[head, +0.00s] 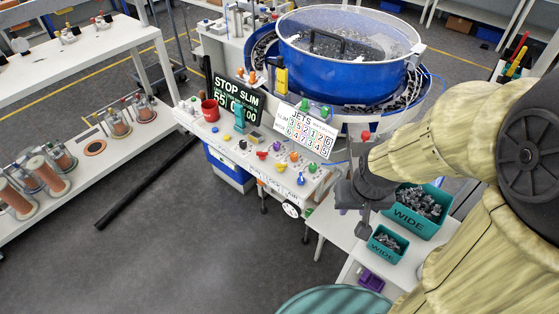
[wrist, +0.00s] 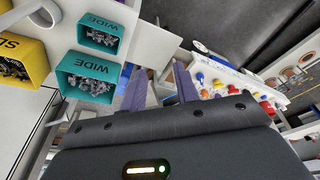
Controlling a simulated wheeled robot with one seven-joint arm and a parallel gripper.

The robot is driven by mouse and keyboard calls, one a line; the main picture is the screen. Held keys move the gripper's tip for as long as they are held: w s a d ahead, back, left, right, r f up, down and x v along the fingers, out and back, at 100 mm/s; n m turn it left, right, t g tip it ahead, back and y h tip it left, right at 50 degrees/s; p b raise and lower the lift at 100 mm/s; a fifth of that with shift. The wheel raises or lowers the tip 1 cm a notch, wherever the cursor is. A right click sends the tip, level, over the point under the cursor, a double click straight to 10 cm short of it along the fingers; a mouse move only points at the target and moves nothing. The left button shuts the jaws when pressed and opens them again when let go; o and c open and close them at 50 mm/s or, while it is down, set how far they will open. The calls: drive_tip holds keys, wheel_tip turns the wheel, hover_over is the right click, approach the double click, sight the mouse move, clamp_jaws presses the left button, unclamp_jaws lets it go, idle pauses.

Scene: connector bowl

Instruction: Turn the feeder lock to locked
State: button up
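The feeder's white control panel (head: 255,160) carries several coloured knobs, among them a blue one (head: 300,180), a yellow one (head: 312,168), an orange one (head: 293,156) and a red one (head: 262,154). Small lettering on its front edge seems to include "LOCK", but I cannot tell which knob is the feeder lock or how it is set. My gripper (head: 358,212) is to the right of the panel, apart from it. In the wrist view my gripper (wrist: 160,88) has its two fingers apart with nothing between them. The panel's knobs show beyond the right finger.
The blue feeder bowl (head: 345,75) stands behind the panel. Teal "WIDE" bins (head: 408,222) of metal parts sit beneath my arm.

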sight(281, 164)
drive_tip(key=w+a+n+g+y+p, duration=0.1)
drive_tip(key=w+a+n, duration=0.3)
drive_tip(key=w+n, duration=0.5)
drive_tip(key=w+a+n+g+y+p, duration=0.2)
drive_tip(key=w+n, duration=0.8)
drive_tip(key=w, duration=0.9)
drive_tip(key=a+y+p, duration=0.1)
drive_tip(key=a+p, duration=0.1)
drive_tip(key=a, duration=0.1)
drive_tip(key=shift+w+a+r+y, duration=0.2)
drive_tip(key=shift+w+a+y, duration=0.05)
drive_tip(key=shift+w+y, duration=0.1)
drive_tip(key=shift+f, duration=0.1)
drive_tip(key=p+x, duration=0.5)
drive_tip(key=x, duration=1.2)
drive_tip(key=shift+s+d+f, duration=0.1)
drive_tip(key=shift+f, duration=0.1)
drive_tip(key=shift+c, duration=0.4)
clamp_jaws()
